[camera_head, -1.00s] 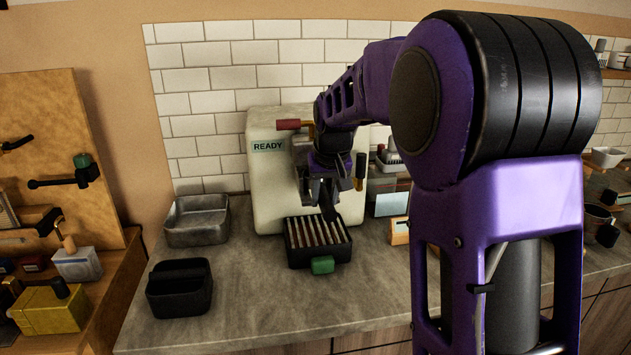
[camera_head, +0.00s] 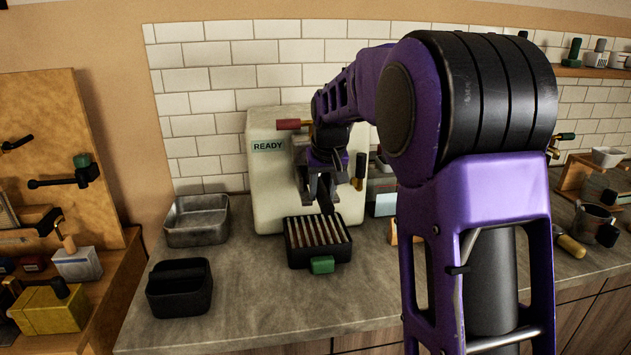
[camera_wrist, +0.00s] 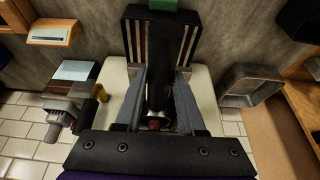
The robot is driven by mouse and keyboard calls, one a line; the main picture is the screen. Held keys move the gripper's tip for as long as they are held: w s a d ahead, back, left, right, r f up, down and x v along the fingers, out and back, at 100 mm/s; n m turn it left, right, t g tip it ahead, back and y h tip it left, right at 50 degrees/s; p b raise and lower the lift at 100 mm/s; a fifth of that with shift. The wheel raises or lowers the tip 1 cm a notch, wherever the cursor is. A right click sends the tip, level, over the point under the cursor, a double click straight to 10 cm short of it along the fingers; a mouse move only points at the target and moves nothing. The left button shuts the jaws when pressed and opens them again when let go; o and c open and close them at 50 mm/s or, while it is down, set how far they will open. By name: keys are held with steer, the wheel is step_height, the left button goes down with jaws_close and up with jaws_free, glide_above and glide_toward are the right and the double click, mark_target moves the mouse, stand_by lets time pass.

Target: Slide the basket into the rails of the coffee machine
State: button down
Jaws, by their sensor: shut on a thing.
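The cream coffee machine (camera_head: 266,185) reads READY and stands against the tiled wall. My gripper (camera_head: 320,200) is at its front, above the black slatted tray. In the wrist view, my gripper (camera_wrist: 159,90) is shut on a dark, long piece (camera_wrist: 159,85), probably the basket's handle. A round metal part with a red spot (camera_wrist: 155,122) lies at its near end. The basket's body cannot be made out clearly, and the rails are hidden behind my gripper. I cannot tell whether the basket touches the rails.
The slatted tray (camera_head: 291,256) with a green front grip stands below my gripper. A metal pan (camera_head: 183,239) and a black divided bin (camera_head: 166,306) stand to the left. A red-ended lever (camera_head: 288,124) sticks out at the machine's top. The front counter is clear.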

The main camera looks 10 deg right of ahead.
steer(key=shift+w+r, duration=0.1)
steer(key=shift+w, duration=0.2)
steer(key=shift+c, duration=2.2)
jaws_free()
steer(key=shift+s, duration=0.1)
